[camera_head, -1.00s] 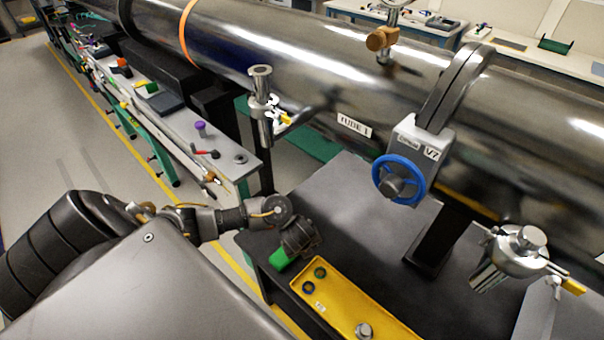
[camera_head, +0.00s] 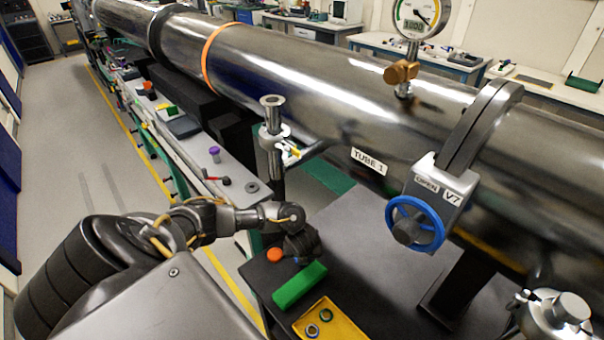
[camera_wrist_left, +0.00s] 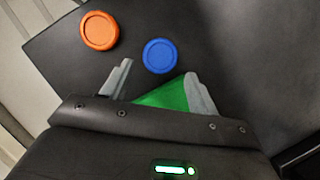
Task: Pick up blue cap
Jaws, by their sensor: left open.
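The blue cap (camera_wrist_left: 160,56) is a round disc lying flat on the dark table, just beyond and between the fingertips of my left gripper (camera_wrist_left: 157,73) in the left wrist view. The jaws are open and no cap is between them. My right gripper is out of view.
A green block (camera_head: 300,285) lies beside the gripper; green also shows between the fingers (camera_wrist_left: 168,96). A yellow tray (camera_head: 345,330) holds small rings. A large steel tube (camera_head: 330,110) with a blue handwheel (camera_head: 415,224) runs behind. The dark table (camera_head: 370,270) has bare room.

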